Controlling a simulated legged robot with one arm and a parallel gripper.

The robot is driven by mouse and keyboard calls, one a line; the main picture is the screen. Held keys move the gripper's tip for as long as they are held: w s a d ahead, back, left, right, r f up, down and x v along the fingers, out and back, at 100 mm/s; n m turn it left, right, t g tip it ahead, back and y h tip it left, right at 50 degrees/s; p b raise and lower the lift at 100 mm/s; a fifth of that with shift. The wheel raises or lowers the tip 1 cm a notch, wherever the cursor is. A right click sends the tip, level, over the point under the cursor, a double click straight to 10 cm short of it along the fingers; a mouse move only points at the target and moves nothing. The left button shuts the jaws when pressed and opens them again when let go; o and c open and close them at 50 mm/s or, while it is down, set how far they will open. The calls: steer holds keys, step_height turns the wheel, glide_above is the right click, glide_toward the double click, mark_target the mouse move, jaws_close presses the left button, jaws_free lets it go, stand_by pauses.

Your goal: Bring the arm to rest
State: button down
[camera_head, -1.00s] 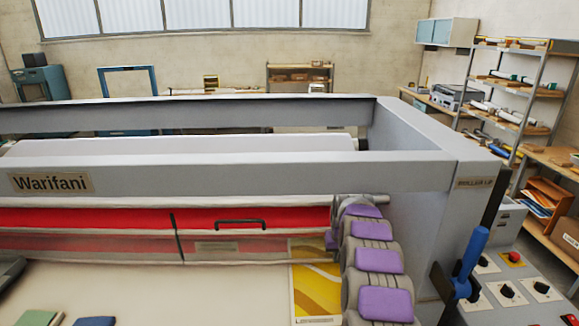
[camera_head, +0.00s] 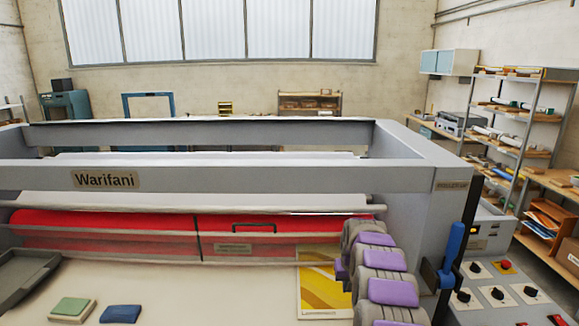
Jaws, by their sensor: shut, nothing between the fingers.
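My arm, a chain of grey links with purple pads, rises from the bottom edge right of centre in the head view. It reaches toward the front of the laminator (camera_head: 240,178), beside its right end. I cannot make out my gripper's fingers; the far end of the arm is hidden behind its own links. A yellow patterned sheet (camera_head: 318,285) lies on the pale feed table (camera_head: 220,290), just left of the arm. The red roller (camera_head: 110,222) spans the machine behind a clear guard with a black handle (camera_head: 254,227).
A blue lever (camera_head: 453,245) stands right of my arm, by a control panel (camera_head: 490,290) with knobs and a red button. A green block (camera_head: 71,308), a blue block (camera_head: 120,314) and a dark tray (camera_head: 25,272) lie at the left. Shelves (camera_head: 510,115) stand at the back right.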

steer(key=s+a+r+g+b, duration=0.15)
steer(key=s+r, duration=0.25)
steer(key=s, duration=0.4)
steer(key=s+a+r+b, duration=0.1)
steer(key=s+a+r, duration=0.15)
steer(key=s, duration=0.65)
steer(key=s+a+r+g+b, duration=0.15)
steer(key=s+r, duration=0.25)
steer(key=s, duration=0.4)
steer(key=s+f+b, duration=0.1)
steer(key=s+f, duration=0.1)
steer(key=s, duration=1.4)
steer(key=s+f+g+b, duration=0.1)
steer(key=s+f+b, duration=0.1)
steer(key=s, duration=1.4)
steer(key=shift+d, duration=0.4)
